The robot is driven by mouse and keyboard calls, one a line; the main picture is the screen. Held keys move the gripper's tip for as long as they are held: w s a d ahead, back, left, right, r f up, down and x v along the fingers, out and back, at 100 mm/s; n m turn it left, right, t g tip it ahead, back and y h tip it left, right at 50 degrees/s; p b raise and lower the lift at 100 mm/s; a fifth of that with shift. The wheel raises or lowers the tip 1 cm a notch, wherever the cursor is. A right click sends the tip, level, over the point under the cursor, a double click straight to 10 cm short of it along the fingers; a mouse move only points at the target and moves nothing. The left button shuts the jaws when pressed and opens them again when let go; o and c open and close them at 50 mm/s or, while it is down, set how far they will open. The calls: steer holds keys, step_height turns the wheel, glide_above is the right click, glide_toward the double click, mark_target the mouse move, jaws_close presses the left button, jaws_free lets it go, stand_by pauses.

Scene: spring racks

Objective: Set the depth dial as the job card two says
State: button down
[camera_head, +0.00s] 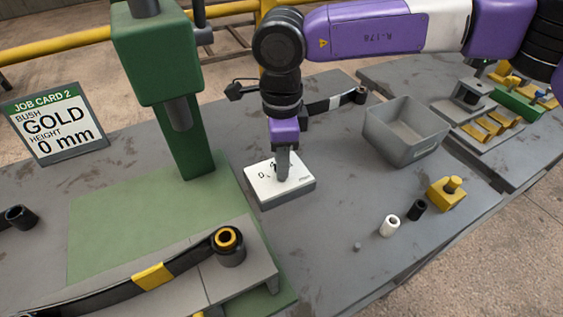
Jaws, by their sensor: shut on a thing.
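The job card (54,124) stands at the left and reads "JOB CARD 2, BUSH GOLD, HEIGHT 0 mm". The depth dial (298,192) is a grey box with a white face, lying on the bench to the right of the green press. A "0" shows on the left of its face; the other marks are partly hidden behind my fingers. My gripper (284,168) points down over the middle of the face, shut on the dial's knob. The knob itself is hidden, so I cannot tell which mark it points to.
The green press (155,55) stands left of my gripper. A leaf spring (110,283) with a gold bush lies on a grey support in front. A grey bin (406,132), a white bush (390,225), a black bush (416,209) and a yellow block (446,195) are at the right.

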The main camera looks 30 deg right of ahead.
steer(key=shift+n, duration=0.6)
steer(key=c, duration=1.1)
jaws_free()
steer(key=shift+o, duration=0.2)
steer(key=shift+r+b, duration=0.3)
steer(key=shift+r, duration=3.65)
